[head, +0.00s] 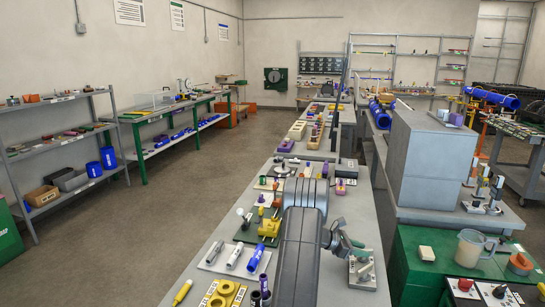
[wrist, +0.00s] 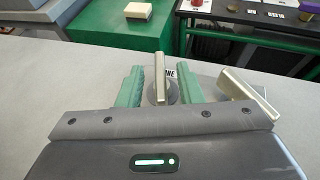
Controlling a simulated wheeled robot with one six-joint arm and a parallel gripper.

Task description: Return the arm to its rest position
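My grey arm reaches over the grey bench (head: 225,285) in the head view, bent low near its front. My gripper (wrist: 162,70) has two green fingers standing well apart in the wrist view. An upright metal handle (wrist: 160,87) on a round base shows between them, with gaps on both sides; I see no grip on it. A second, tilted metal lever (wrist: 250,90) lies just right of the fingers. In the head view my gripper (head: 350,246) is beside a small metal fixture (head: 363,272), partly hiding it.
Yellow ring parts (head: 222,293), a blue-banded tube (head: 256,258) and a green fixture plate (head: 258,228) lie left of my arm. A green cabinet (head: 425,270) with a beige block (head: 427,253) and a white pitcher (head: 469,247) stands right. The aisle floor (head: 140,225) at left is clear.

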